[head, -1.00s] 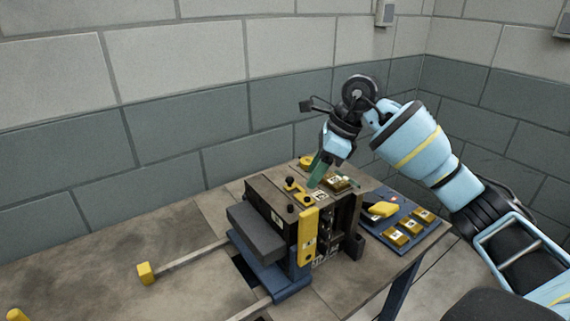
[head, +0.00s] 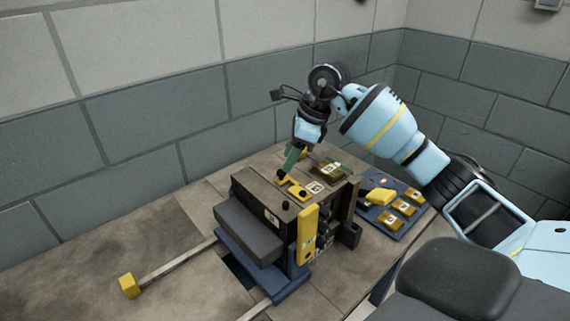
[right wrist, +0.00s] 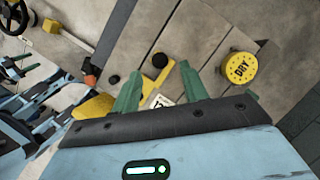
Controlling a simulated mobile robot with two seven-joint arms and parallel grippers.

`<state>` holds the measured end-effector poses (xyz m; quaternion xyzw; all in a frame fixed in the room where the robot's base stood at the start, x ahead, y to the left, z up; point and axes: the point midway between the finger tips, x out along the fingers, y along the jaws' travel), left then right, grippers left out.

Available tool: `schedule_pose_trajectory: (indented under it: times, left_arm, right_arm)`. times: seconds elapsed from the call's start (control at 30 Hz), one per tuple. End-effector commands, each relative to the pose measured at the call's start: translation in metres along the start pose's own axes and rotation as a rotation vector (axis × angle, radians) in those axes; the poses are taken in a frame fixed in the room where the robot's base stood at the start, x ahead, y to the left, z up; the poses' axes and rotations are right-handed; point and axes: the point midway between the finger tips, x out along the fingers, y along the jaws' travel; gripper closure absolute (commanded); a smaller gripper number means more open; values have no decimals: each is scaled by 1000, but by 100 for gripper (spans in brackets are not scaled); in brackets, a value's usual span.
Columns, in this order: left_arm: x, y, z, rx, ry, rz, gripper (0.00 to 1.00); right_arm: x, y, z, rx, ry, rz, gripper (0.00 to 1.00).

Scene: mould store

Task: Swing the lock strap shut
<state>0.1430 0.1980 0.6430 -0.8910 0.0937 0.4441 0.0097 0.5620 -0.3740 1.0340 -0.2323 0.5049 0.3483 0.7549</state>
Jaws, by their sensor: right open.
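The mould (head: 258,188) is a dark block on a blue base (head: 284,292) on the table. On its top lies a small yellow strap (head: 291,188), with a black knob at its far end and another black knob near the front edge. A longer yellow bar (head: 307,236) stands upright on its front side; I cannot tell for sure which is the lock strap. My right gripper (head: 288,168) has green fingers, open, at the far end of the small strap. In the right wrist view this strap (right wrist: 158,74) shows between the fingertips; contact is unclear.
A blue tray (head: 374,214) with several yellow blocks lies right of the mould. A yellow round "DRY" tin (right wrist: 240,68) sits beside the fingers in the wrist view. A rod with a yellow end (head: 129,285) sticks out left. The table's left is clear.

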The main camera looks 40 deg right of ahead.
Motion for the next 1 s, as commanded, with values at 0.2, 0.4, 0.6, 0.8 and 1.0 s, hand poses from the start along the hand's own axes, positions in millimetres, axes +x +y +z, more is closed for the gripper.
schedule_pose_trajectory:
  times: [0.2, 0.4, 0.6, 0.8, 1.0]
  left_arm:
    - [1, -1, -8, 2, 15, -1, 45]
    - [1, -1, -12, 2, 24, -1, 45]
    - [2, -1, -13, 2, 26, -2, 45]
    - [2, -1, -13, 2, 25, -2, 45]
    - [2, -1, -11, 2, 22, -2, 45]
  right_arm:
    - [26, 0, 0, 0, 1, 1, 56]
    - [34, 0, 0, -1, -1, -1, 56]
    - [34, 0, 0, -1, -1, -1, 56]
    - [34, 0, 0, -1, 0, -1, 81]
    - [34, 0, 0, 0, 0, -1, 100]
